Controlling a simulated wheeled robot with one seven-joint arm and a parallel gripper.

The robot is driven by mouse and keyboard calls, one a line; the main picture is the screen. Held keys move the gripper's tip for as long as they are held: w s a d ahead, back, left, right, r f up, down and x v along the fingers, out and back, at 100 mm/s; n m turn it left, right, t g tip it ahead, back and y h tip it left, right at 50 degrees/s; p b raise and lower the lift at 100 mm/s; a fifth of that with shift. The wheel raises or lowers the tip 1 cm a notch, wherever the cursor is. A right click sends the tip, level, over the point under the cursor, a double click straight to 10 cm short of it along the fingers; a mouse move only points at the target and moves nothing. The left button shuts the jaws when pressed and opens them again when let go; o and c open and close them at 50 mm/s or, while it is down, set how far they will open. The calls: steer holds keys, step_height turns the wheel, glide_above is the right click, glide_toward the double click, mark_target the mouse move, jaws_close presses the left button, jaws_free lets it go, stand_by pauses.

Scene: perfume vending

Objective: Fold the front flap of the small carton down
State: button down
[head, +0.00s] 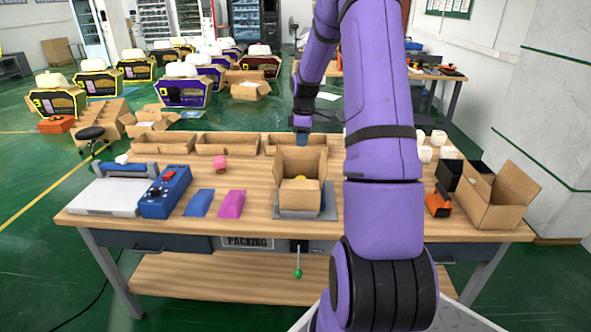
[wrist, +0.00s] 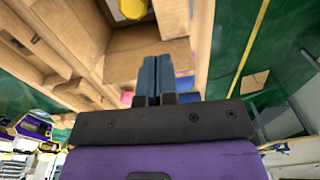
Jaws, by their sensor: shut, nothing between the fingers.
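The small carton (head: 298,200) stands open on a grey plate near the front middle of the table. A yellow item (head: 300,178) is inside it. One cardboard flap (head: 303,161) stands up at its far side; the near edge looks low, and I cannot tell how its front flap lies. My gripper (head: 302,138) is shut and empty, pointing down just behind the carton. In the wrist view, its blue fingers (wrist: 157,66) are together in front of a cardboard panel (wrist: 130,45), with the yellow item (wrist: 132,8) beyond. I cannot tell whether they touch the panel.
Shallow cardboard trays (head: 163,144) line the table's back. A blue device (head: 166,195), a blue pad (head: 199,203) and a magenta pad (head: 231,204) lie to the left. A larger open carton (head: 490,208) and an orange-black tool (head: 438,204) stand on the right.

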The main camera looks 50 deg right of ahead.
steer(key=h, duration=0.1)
glide_toward(300, 185)
steer(key=f, duration=0.2)
steer(key=w+d+f, duration=0.1)
steer(key=f, duration=0.2)
steer(key=w+d+f, duration=0.1)
steer(key=f, duration=0.1)
steer(key=shift+w+d+f, duration=0.1)
steer(key=shift+d+f, duration=0.05)
steer(key=shift+f, duration=0.05)
steer(key=shift+f, duration=0.65)
stand_by(0.4)
